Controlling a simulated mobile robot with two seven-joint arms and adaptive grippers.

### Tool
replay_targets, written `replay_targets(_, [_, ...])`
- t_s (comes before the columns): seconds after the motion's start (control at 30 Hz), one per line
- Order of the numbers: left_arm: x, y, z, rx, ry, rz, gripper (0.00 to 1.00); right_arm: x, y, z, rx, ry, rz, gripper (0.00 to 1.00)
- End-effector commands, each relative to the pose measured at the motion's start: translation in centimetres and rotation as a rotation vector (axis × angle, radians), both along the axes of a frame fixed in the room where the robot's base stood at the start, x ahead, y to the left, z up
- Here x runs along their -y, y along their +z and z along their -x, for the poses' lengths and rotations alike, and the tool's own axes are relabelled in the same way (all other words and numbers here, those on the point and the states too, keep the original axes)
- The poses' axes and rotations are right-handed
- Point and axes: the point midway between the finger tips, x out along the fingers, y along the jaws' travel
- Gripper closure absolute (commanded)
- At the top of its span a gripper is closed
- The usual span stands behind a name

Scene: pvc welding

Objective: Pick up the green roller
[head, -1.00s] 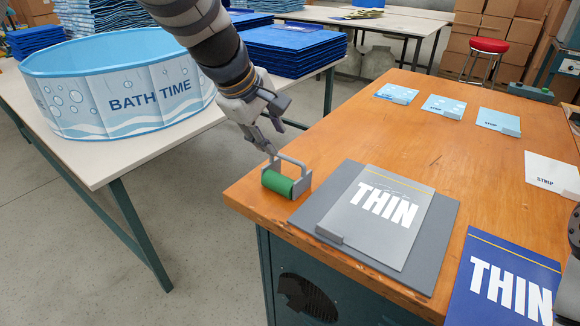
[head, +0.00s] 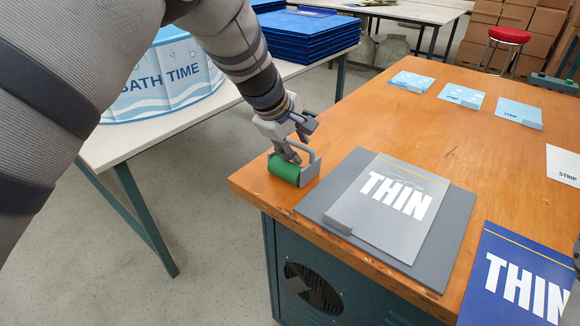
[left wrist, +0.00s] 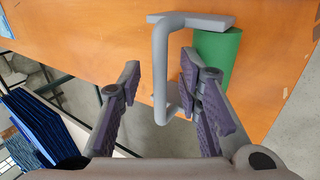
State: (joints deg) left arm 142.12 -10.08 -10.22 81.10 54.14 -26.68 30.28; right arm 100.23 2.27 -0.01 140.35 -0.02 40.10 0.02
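The green roller (head: 284,169) lies on the near left corner of the wooden table, in a grey frame with a grey handle. My left gripper (head: 296,152) is just above and at the roller in the head view. In the left wrist view my left gripper (left wrist: 160,75) is open, with one finger on each side of the grey handle (left wrist: 160,75). A gap shows between handle and fingers, clearest on the left. The green roller (left wrist: 217,58) is partly hidden behind the right finger. My right gripper is not clearly visible.
A grey board with a grey THIN sheet (head: 392,203) lies just right of the roller. A white table (head: 200,125) stands left, across a gap.

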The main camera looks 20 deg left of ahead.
Motion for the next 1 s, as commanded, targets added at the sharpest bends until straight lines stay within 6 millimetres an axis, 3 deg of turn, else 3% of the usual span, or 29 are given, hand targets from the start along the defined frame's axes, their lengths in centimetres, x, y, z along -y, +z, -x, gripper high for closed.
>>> replay_targets(0.03, [0.0, 0.0, 0.0, 0.000, 0.000, 0.000, 0.83, 0.0, 0.0, 0.0, 0.000, 0.000, 0.000, 0.60])
replay_targets(0.1, [0.0, 0.0, 0.0, 0.000, 0.000, 0.000, 0.99, 0.0, 0.0, 0.0, 0.000, 0.000, 0.000, 0.60])
replay_targets(0.13, [0.0, 0.0, 0.0, 0.000, 0.000, 0.000, 1.00, 0.0, 0.0, 0.0, 0.000, 0.000, 0.000, 0.60])
replay_targets(0.57, [0.0, 0.3, 0.0, 0.002, 0.000, 0.001, 1.00, 0.0, 0.1, -0.1, 0.003, 0.000, 0.000, 0.60])
replay_targets(0.77, [0.0, 3.7, -0.1, 0.013, -0.001, -0.001, 1.00, 0.0, 1.0, -1.0, 0.037, 0.000, 0.000, 0.60])
replay_targets(0.9, [1.3, 8.1, 2.1, 0.032, -0.001, 0.000, 1.00, 0.0, 3.5, -3.8, 0.138, 0.000, -0.001, 0.60])
replay_targets(0.97, [1.8, 9.6, 3.2, 0.033, -0.001, -0.001, 1.00, 0.0, 4.3, -4.6, 0.172, 0.000, 0.000, 0.60])
replay_targets(1.0, [2.4, 9.8, 3.8, 0.021, -0.001, 0.000, 1.00, 0.0, 3.8, -4.1, 0.151, 0.000, 0.000, 0.60])
